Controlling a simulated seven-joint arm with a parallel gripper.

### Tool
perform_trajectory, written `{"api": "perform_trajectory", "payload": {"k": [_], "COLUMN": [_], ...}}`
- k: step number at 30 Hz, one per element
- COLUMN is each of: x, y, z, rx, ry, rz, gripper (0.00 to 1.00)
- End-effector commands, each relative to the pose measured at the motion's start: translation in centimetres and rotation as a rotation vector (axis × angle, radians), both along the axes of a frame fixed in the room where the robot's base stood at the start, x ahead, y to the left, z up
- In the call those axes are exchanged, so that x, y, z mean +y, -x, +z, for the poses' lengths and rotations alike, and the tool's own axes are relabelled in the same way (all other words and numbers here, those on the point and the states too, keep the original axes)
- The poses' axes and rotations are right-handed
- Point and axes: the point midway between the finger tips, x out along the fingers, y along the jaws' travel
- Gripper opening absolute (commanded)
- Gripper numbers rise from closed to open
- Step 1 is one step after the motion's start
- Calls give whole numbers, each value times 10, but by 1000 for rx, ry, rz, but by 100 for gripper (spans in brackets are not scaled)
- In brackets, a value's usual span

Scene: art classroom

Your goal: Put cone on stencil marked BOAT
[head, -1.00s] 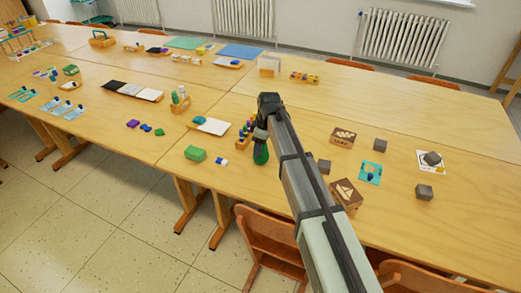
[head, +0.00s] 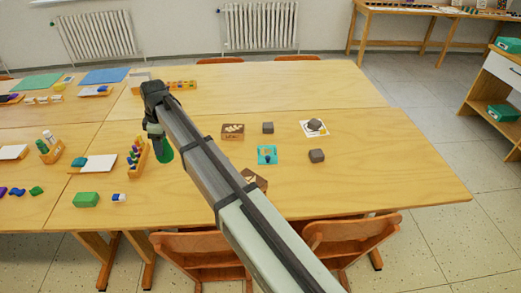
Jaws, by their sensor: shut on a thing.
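My gripper (head: 158,133) is shut on a green thing (head: 164,155), which looks like the cone. Its upper part is hidden by the jaws. It hangs over the table just right of a rack of coloured pieces. A brown block with a white boat picture (head: 254,179) lies near the table's front edge, partly hidden behind my arm. Another brown block with a different pale picture (head: 233,131) lies farther back. A teal card (head: 262,161) with a small dark blue thing on it lies between them. The lettering on these is too small to read.
Grey blocks (head: 317,155) and (head: 268,128) stand around the teal card. A white card (head: 304,133) bears a dark grey piece. The rack (head: 140,160) is left of my gripper. Chairs (head: 352,240) line the front edge. The table's right part is clear.

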Motion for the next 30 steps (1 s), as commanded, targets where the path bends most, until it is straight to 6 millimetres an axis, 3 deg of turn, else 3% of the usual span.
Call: {"api": "perform_trajectory", "payload": {"k": [6, 15, 24, 30], "x": [-72, -176, -283, -340], "y": [-44, -88, -114, -119], "z": [6, 16, 28, 35], "rx": [-7, -20, -29, -30], "ry": [-4, -9, -15, -16], "rz": [-104, -244, -381, -437], "gripper": [19, 19, 19, 19]}}
